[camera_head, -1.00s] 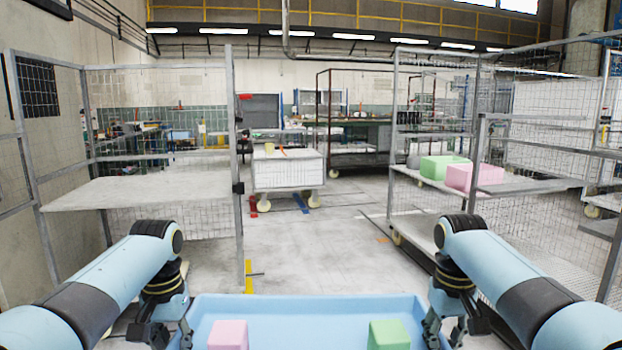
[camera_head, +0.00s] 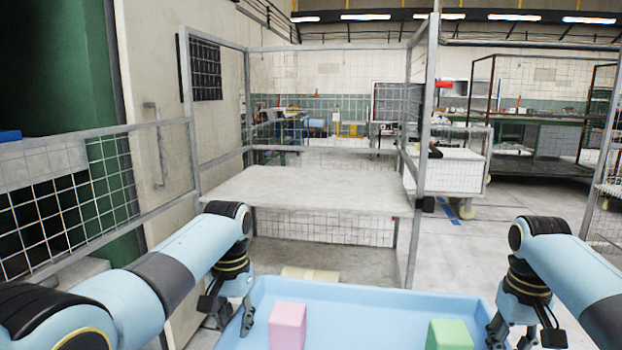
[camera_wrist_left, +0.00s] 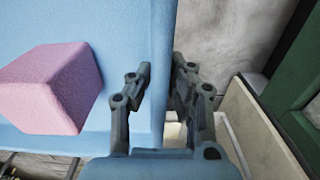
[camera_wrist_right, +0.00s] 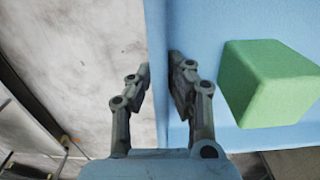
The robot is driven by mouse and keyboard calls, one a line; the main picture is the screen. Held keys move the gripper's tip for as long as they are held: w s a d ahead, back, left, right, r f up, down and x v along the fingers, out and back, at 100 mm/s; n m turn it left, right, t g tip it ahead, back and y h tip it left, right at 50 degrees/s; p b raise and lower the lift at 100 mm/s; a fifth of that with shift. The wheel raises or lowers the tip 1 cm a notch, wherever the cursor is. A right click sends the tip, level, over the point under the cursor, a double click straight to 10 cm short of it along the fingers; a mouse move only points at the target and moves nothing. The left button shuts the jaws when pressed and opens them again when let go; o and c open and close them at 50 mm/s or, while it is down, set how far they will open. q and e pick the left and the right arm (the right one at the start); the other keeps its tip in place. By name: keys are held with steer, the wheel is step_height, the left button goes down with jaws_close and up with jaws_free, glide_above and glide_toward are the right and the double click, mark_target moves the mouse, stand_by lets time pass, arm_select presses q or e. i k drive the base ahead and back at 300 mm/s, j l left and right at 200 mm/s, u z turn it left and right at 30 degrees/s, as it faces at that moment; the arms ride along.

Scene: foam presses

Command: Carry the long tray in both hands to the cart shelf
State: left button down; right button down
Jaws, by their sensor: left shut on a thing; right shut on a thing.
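The long light-blue tray (camera_head: 365,318) is at the bottom of the head view, held out in front of me. A pink foam block (camera_head: 287,325) stands in its left part and a green foam block (camera_head: 449,335) in its right part. My left gripper (camera_head: 234,318) is shut on the tray's left end wall; the left wrist view shows its fingers (camera_wrist_left: 160,95) on either side of the wall. My right gripper (camera_head: 510,332) is shut on the right end wall, also seen between the fingers in the right wrist view (camera_wrist_right: 160,90). A grey cart shelf (camera_head: 310,190) stands ahead, empty.
The cart has mesh sides and grey posts (camera_head: 419,150), with a lower deck (camera_head: 330,262) under the shelf. A mesh fence panel (camera_head: 75,200) and a wall are at the left. A white bin on wheels (camera_head: 452,172) stands behind right. Floor at the right is open.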

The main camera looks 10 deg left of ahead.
mark_target(310, 188)
steer(key=i+j, duration=1.25)
steer(key=i, duration=0.1)
